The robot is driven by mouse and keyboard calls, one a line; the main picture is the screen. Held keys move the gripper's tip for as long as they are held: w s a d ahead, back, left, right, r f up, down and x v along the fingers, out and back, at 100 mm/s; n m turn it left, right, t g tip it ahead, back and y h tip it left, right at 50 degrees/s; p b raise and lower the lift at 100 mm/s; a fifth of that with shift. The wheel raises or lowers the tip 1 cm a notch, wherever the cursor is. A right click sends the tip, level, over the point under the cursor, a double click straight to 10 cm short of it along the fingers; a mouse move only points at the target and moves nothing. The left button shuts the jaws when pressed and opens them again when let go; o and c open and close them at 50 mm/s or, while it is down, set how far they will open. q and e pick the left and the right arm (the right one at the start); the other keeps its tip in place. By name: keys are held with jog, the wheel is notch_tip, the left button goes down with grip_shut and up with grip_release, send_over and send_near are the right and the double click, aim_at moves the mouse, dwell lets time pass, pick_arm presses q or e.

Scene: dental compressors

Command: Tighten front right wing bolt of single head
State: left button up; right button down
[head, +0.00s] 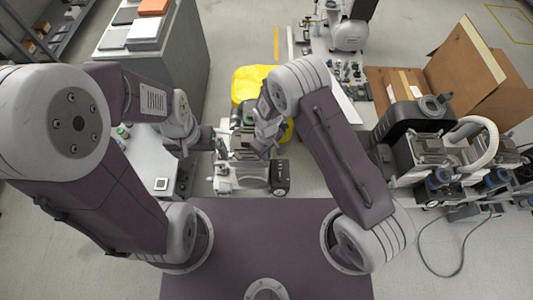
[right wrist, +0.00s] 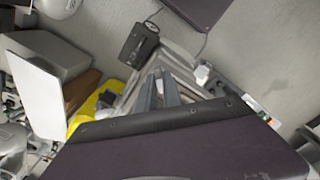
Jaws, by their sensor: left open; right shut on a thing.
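The single head compressor (head: 240,174) stands on the floor-level spot in the middle of the head view, just beyond my base. My right gripper (head: 264,151) is over its right side, pointing down. It is shut on a small part there, apparently the front right wing bolt, which the fingers and wrist hide. In the right wrist view the closed fingers (right wrist: 160,90) reach out past my arm's dark cover. My left gripper (head: 216,145) is open at the compressor's left side. I cannot tell whether it touches the compressor.
A yellow container (head: 247,82) stands behind the compressor. A grey cabinet (head: 165,70) is at the back left, and a white-topped table (head: 150,150) is at the left. Larger compressors (head: 425,140) and an open cardboard box (head: 470,65) fill the right. A cable lies on the right floor.

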jog(key=shift+w+a+r+m, duration=0.1)
jog(key=shift+w+m, duration=0.1)
jog(key=shift+m, duration=0.1)
dwell(0.4)
jog(key=c, duration=1.5)
grip_release()
jog(key=shift+s, duration=0.1)
notch_tip(320, 180, up, 9)
jog(key=shift+b, duration=0.3)
